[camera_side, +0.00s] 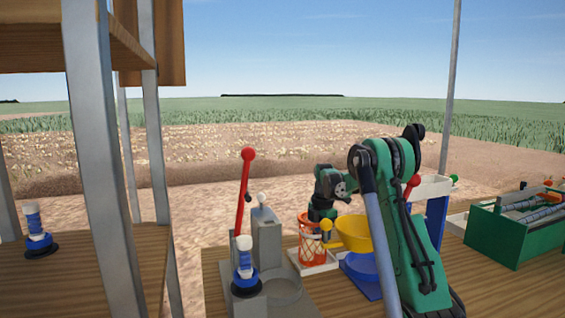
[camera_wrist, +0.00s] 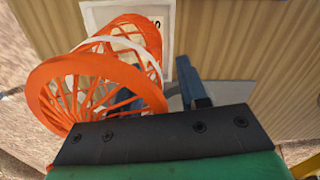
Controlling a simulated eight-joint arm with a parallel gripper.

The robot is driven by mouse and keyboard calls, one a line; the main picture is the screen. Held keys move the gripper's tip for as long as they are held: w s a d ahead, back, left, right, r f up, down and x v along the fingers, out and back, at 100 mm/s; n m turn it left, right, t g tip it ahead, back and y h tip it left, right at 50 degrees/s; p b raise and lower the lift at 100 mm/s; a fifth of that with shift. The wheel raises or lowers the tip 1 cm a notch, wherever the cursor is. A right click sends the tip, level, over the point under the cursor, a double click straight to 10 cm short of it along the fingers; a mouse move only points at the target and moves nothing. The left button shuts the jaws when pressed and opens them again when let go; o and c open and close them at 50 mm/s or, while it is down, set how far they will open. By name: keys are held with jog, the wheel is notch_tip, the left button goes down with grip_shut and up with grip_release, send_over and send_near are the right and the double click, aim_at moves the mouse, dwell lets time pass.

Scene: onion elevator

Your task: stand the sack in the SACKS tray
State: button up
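The orange mesh sack (camera_side: 313,245) stands upright at the white tray (camera_side: 328,266) in the side view. In the wrist view the sack (camera_wrist: 75,88) shows its round open mouth towards the camera, with a pale band around it. Behind it is the white tray (camera_wrist: 166,22) with part of a dark label. My gripper (camera_side: 321,212) is just above the sack's mouth, pointing down. In the wrist view one dark finger (camera_wrist: 194,88) is right of the sack, with a gap to its wall. The other finger shows partly through the mesh. The fingers look apart.
A yellow funnel (camera_side: 355,234) and blue stand (camera_side: 362,275) are close right of the sack. A red-handled lever (camera_side: 245,190) and grey block (camera_side: 267,245) stand left. A green crate (camera_side: 515,235) is at the far right. The table front right is clear.

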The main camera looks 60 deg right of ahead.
notch_tip(320, 180, up, 12)
jog(key=shift+r, duration=0.2)
dwell(0.5)
jog(key=w+a+f+m+t, duration=0.1)
jog(key=a+f+m+t, duration=0.1)
jog(key=a, duration=0.9)
jog(key=w+a+f+m+t, duration=0.1)
jog(key=a+m, duration=0.4)
jog(key=a, duration=0.6)
jog(key=w+a+f+m+t, duration=0.1)
jog(key=a+f+m+t, duration=0.1)
jog(key=a, duration=0.9)
jog(key=shift+f+m+t, duration=0.4)
jog(key=shift+m+t, duration=0.2)
jog(key=shift+m, duration=0.2)
